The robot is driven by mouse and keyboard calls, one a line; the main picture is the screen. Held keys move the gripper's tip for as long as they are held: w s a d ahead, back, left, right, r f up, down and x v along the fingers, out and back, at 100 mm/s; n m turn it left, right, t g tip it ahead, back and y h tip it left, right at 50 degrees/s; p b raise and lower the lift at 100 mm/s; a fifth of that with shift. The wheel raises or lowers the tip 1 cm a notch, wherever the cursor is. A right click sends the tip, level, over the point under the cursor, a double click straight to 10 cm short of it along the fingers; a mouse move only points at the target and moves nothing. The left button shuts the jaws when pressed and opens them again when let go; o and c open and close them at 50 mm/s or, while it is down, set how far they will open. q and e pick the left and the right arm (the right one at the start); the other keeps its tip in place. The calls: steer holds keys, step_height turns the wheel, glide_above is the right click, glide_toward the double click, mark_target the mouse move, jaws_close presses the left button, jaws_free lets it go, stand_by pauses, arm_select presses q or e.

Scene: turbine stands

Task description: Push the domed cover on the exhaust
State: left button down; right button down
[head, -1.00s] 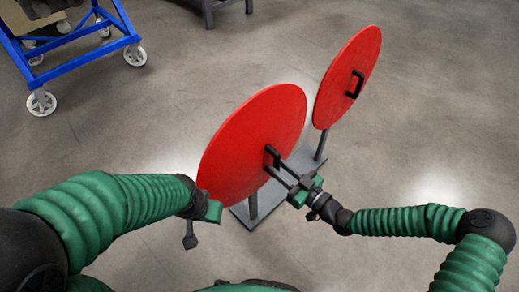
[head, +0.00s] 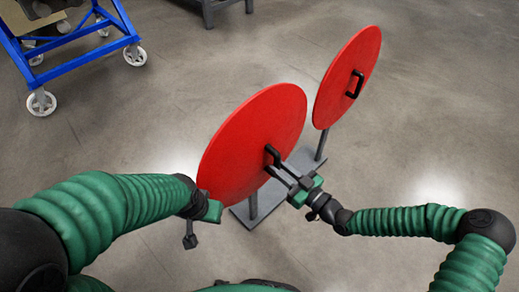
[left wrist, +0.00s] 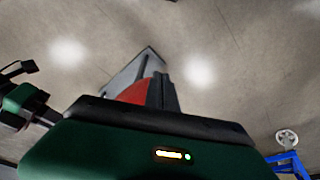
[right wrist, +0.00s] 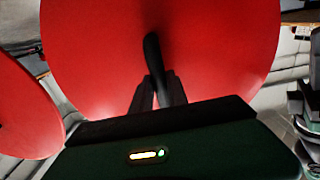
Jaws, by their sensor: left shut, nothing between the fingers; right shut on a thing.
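Two round red covers stand upright on a grey stand (head: 242,213). The nearer cover (head: 245,130) has a black handle (head: 272,155) on the face toward me. My right gripper (head: 278,167) is shut on this handle. In the right wrist view its fingers (right wrist: 158,90) close around the handle (right wrist: 151,50) in front of the red face (right wrist: 215,45). My left gripper (head: 208,211) is beside the lower left edge of the nearer cover. In the left wrist view its fingers (left wrist: 162,92) are shut and empty. I cannot make out an exhaust or a dome shape.
The farther red cover (head: 345,75) has its own black handle (head: 355,84) and stands to the right. A blue wheeled frame (head: 85,62) is at the upper left. A dark stand (head: 210,8) is at the top.

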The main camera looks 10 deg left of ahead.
steer(key=shift+s+d+r, duration=0.1)
steer(key=shift+s+d, duration=0.25)
steer(key=shift+d, duration=0.25)
stand_by(0.7)
steer(key=shift+p+v, duration=0.3)
steer(key=shift+v, duration=0.5)
steer(key=shift+r, duration=0.1)
